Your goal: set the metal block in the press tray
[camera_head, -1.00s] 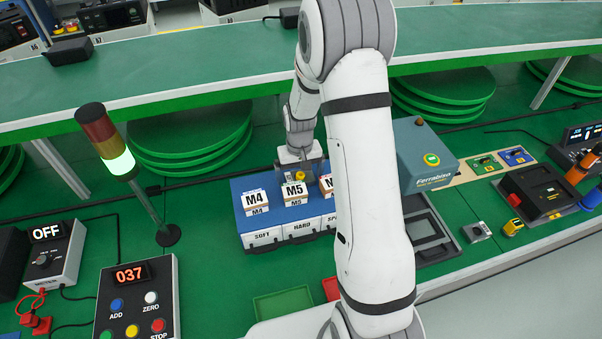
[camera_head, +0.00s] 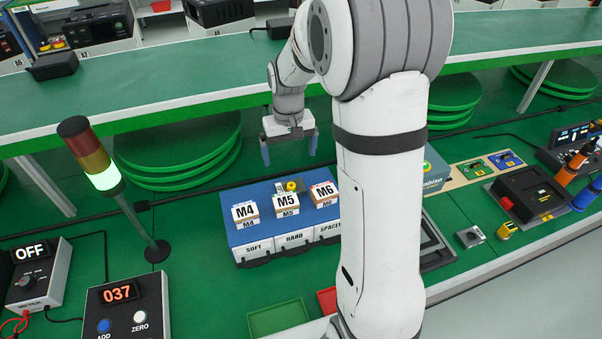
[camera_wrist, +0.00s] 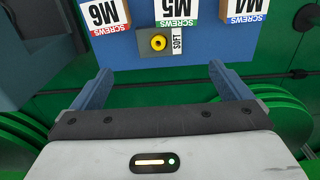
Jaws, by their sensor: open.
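My gripper (camera_head: 290,158) is open and empty, held above the back edge of the blue box; its two blue fingers also show in the wrist view (camera_wrist: 160,70). A small grey block (camera_head: 470,237), which looks like the metal block, lies on the green bench at the right, well away from my gripper. The teal press-like machine (camera_head: 436,170) is partly hidden behind my arm. A dark-rimmed grey tray (camera_head: 440,259) in front of it, probably the press tray, is mostly hidden too.
The blue box (camera_head: 239,236) carries M4, M5 and M6 screw boxes and a yellow-topped piece (camera_head: 291,186), beside a SOFT tag in the wrist view. A green shelf (camera_head: 200,80) runs behind. A signal lamp (camera_head: 104,178) stands left. A yellow item (camera_head: 507,230) lies beside the grey block.

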